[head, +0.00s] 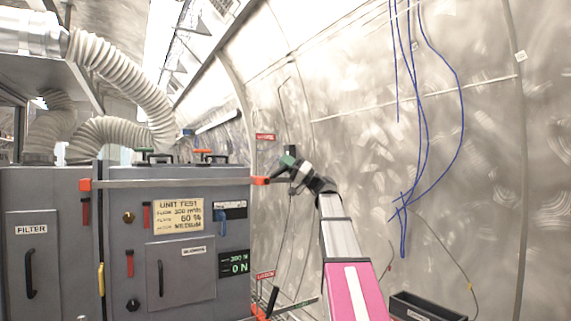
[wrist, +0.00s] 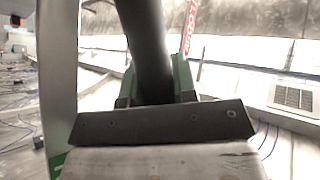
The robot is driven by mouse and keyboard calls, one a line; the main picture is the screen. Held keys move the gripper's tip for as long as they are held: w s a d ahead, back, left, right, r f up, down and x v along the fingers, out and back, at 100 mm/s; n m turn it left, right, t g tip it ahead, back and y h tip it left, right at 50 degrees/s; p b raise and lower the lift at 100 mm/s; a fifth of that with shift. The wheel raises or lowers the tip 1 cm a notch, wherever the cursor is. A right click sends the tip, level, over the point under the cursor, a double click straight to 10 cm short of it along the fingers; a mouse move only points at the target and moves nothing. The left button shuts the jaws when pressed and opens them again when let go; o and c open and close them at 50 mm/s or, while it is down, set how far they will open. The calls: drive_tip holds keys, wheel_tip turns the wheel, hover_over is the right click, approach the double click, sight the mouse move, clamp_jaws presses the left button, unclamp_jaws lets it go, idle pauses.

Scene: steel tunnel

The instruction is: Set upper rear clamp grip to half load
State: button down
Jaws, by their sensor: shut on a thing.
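My gripper (head: 287,163) is at the right end of the upper strap (head: 190,183), by its orange end block (head: 260,181). In the wrist view, the green-edged fingers of my gripper (wrist: 158,92) are shut on a dark round bar, the clamp grip (wrist: 146,40). The grip runs away from the camera between the fingers; its far end is cut off by the frame. In the head view the grip is too small to tell from the gripper. A display (head: 234,263) on the cabinet reads 0 N in its lower line; its upper line is hard to read.
The grey cabinet (head: 195,235) bears a UNIT TEST plate (head: 178,216), a FILTER door (head: 31,255) and several coloured handles. Blue cables (head: 411,100) hang on the tunnel wall. A black bin (head: 425,306) stands at lower right. White ribbed hoses (head: 120,75) run above the cabinet.

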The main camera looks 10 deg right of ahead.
drive_tip(key=c, duration=0.9)
unclamp_jaws()
drive_tip(key=v, duration=1.1)
